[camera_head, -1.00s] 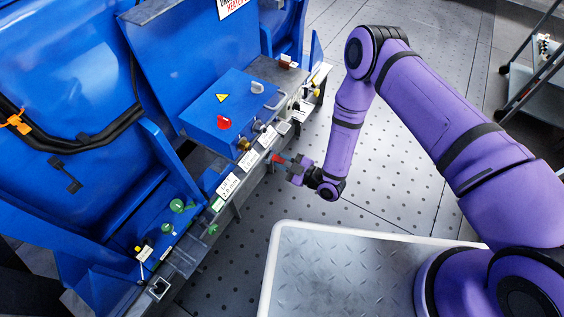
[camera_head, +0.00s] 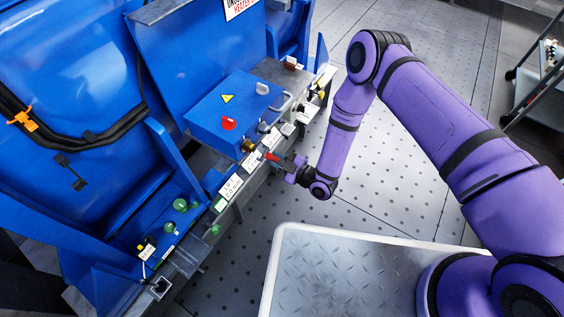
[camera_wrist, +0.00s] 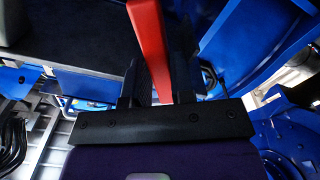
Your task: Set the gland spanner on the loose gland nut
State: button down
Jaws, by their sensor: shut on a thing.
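My gripper (camera_head: 290,170) is shut on a red bar-shaped tool, the gland spanner (camera_head: 271,157), close to the front edge of the blue machine's ledge. In the wrist view the red handle (camera_wrist: 151,45) stands between the dark jaws and runs out of the top of the picture. The spanner's working end is hidden or too small to make out. A brass gland nut (camera_head: 248,146) shows on the front of the blue box, up and left of the spanner's red tip. I cannot tell whether the spanner touches it.
The blue box (camera_head: 212,122) carries a red knob (camera_head: 229,123) and a grey handle. White label plates (camera_head: 230,186) line the ledge, with green knobs (camera_head: 180,204) at lower left. My tray top has a white rim (camera_head: 340,233). The floor right of the ledge is clear.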

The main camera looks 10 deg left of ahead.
aim_at(269, 157)
jog(key=shift+x, duration=1.15)
jog(key=shift+s+a+r, duration=0.15)
jog(key=shift+s+r, duration=0.3)
jog(key=shift+r, duration=0.3)
jog(key=shift+s+a+r, duration=0.1)
jog(key=shift+s+r, duration=0.2)
jog(key=shift+r, duration=0.3)
jog(key=shift+s+a+r, duration=0.15)
jog(key=shift+s+r, duration=0.2)
jog(key=shift+r, duration=0.25)
dwell(0.7)
